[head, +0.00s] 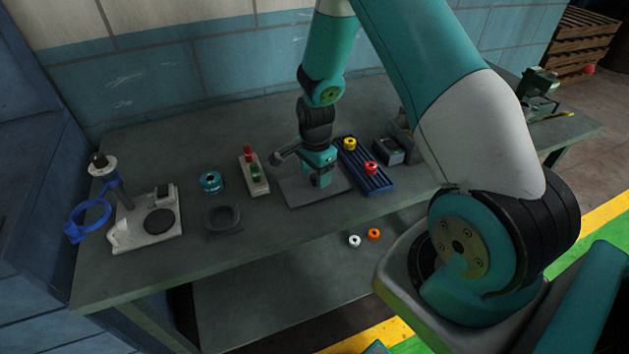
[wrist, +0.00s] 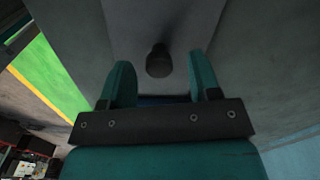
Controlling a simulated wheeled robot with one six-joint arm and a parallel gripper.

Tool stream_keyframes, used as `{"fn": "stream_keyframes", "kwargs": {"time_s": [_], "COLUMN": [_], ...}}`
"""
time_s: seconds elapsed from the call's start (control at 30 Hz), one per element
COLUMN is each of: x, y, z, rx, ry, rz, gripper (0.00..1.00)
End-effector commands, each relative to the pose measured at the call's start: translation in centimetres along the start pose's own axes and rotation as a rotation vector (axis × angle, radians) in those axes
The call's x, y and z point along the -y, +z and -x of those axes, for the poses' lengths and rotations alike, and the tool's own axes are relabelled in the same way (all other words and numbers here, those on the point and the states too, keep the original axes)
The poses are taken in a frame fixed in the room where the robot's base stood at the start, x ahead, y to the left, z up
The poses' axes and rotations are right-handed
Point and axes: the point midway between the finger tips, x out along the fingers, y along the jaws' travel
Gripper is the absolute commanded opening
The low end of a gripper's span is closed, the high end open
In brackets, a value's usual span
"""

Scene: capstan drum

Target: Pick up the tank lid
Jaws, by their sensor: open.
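A flat grey plate (head: 300,194), which I take to be the tank lid, lies on the workbench below my gripper (head: 321,181). In the wrist view, the plate (wrist: 142,22) carries a short dark round knob (wrist: 159,62). My gripper (wrist: 161,72) is open, with one teal finger on each side of the knob. There appears to be space between the knob and both fingers. In the head view the knob is hidden by my gripper.
A blue rack (head: 374,181) with a yellow and a red ring piece stands close right of the plate. A pale block with a red knob (head: 254,174) stands close left. A pale stand with a blue ring (head: 148,228) is further left. The bench's front edge (head: 225,256) is clear.

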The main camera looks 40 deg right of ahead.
Motion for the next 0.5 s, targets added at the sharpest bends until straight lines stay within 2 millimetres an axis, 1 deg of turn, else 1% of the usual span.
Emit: {"fn": "stream_keyframes", "kwargs": {"time_s": [0.03,0.13,0.37,0.47,0.5], "x": [-0.08,-0.01,0.01,0.00,0.00], "y": [0.03,0.02,0.01,0.01,0.01], "z": [-0.57,-1.30,-1.51,-1.50,-1.49], "rx": [0.001,0.000,0.000,0.000,0.000], "ry": [0.004,0.001,-0.001,-0.001,-0.001], "rz": [0.000,0.000,0.000,0.000,0.000], "gripper": [0.57,0.57,0.57,0.36,0.27]}}
